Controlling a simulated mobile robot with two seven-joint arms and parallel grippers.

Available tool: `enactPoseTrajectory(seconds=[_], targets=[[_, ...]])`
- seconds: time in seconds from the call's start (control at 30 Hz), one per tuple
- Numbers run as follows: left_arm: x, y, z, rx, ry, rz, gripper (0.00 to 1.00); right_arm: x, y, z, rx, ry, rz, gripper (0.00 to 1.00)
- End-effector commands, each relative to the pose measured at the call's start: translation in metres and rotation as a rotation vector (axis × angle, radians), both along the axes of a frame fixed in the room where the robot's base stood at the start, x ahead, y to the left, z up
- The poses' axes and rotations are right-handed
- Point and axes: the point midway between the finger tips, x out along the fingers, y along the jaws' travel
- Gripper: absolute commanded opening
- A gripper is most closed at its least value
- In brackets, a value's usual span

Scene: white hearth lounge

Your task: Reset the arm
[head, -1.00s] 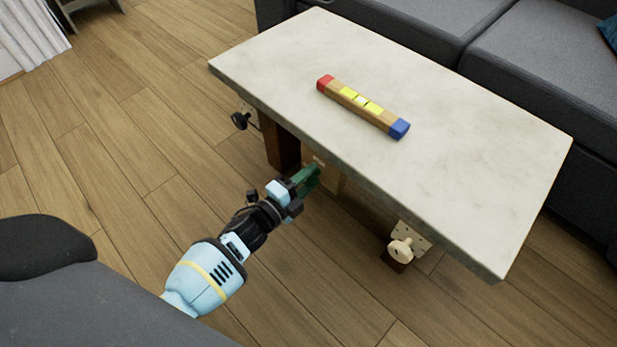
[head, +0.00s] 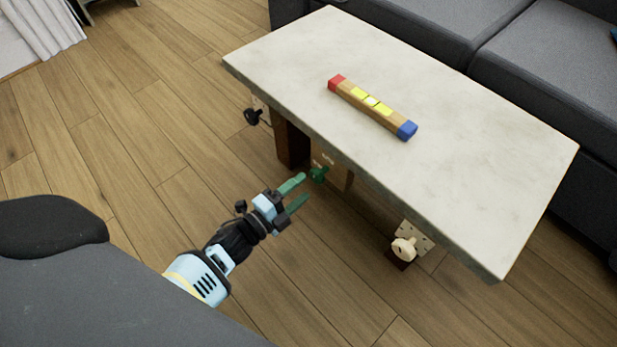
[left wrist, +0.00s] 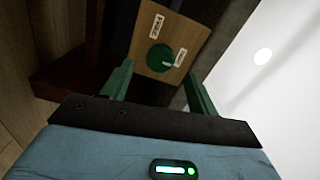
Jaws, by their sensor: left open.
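My left gripper (head: 298,191) is open and empty, in front of the table's near side, below the level of its top. Its two green fingers also show in the left wrist view (left wrist: 160,85). A green knob (head: 319,174) on a wooden panel sits under the table edge, a little beyond the fingertips. The fingers look apart from the knob. My right gripper is not in view.
A pale-topped table (head: 470,160) bears a wooden level-like bar (head: 372,106) with red and blue ends. A black knob (head: 253,116) and a cream knob (head: 403,248) sit on its near side. A grey sofa (head: 540,75) stands behind. Open wooden floor lies left.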

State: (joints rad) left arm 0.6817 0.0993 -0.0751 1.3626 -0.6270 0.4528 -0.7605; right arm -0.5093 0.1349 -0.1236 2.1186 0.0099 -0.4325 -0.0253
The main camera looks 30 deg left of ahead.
Motion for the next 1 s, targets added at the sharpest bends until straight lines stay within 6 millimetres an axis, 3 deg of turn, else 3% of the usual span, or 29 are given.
enactPoseTrajectory(seconds=[0.2,0.77,0.87,1.0], targets=[[-0.013,0.005,0.0,0.0,0.0,0.001,0.59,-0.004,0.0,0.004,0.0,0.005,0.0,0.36],[-0.013,0.005,0.003,-0.001,-0.002,0.0,0.59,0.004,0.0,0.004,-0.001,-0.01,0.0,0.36],[-0.012,0.005,0.018,-0.001,-0.01,0.0,0.59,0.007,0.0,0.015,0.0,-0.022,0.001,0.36],[-0.009,0.005,0.064,0.0,-0.038,0.001,0.59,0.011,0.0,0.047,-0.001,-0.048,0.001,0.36]])
